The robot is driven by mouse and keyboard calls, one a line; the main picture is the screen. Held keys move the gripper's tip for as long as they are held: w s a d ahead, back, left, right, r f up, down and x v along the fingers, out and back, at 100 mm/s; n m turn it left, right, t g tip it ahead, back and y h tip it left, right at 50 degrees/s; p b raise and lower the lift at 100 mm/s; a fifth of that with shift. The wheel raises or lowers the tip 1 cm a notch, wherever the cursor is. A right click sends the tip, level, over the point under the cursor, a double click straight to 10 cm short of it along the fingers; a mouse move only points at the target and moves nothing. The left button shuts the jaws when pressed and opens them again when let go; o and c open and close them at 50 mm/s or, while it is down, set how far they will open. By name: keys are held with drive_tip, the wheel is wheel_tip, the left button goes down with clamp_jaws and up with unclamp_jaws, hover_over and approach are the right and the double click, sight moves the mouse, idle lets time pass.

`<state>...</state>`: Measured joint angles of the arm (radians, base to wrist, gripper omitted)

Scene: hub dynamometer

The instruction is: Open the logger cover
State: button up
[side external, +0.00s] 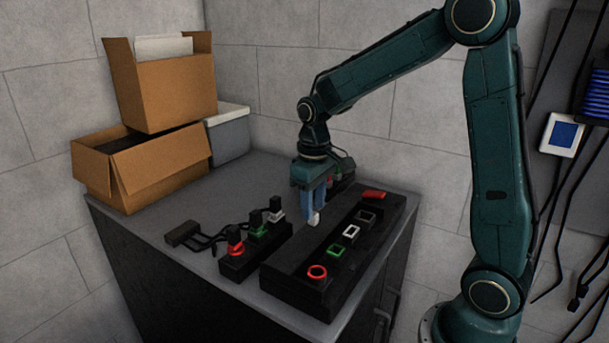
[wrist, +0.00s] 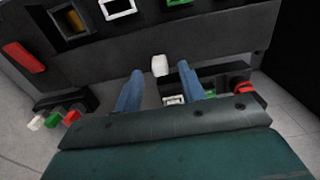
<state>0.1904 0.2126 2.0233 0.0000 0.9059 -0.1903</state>
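A long black housing (side external: 325,285) lies on the cabinet top, with a row of coloured sockets; it also shows at the top of the wrist view (wrist: 225,38). A small white knob (wrist: 160,65) sits at its near edge in the wrist view and shows below my fingers in the side view (side external: 315,219). I cannot tell for certain which part is the logger cover. My gripper (side external: 313,212) points down over the housing's edge. Its two blue fingers (wrist: 161,80) are apart, with the knob just beyond and between their tips. I see no clear contact.
A black block with red, green and white plugs (side external: 257,246) stands left of the housing, cables behind it. A red piece (side external: 373,194) is at the housing's far end. Another block with coloured plugs (wrist: 52,108) is nearby. Cardboard boxes (side external: 140,170) and a grey bin (side external: 229,137) stand behind.

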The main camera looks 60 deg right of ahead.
sight(314, 213)
wheel_tip(314, 213, up, 11)
drive_tip(key=shift+r, duration=0.15)
idle(0.4)
drive_tip(key=s+a+t, duration=0.2)
drive_tip(key=s+a, duration=0.1)
drive_tip(key=s, duration=0.6)
drive_tip(key=s+a+f+t, duration=0.1)
drive_tip(key=s+a+t, duration=0.2)
drive_tip(key=s, duration=0.6)
drive_tip(key=shift+s+a+t, duration=0.25)
drive_tip(key=shift+a+t, duration=0.05)
drive_tip(key=shift+a, duration=0.2)
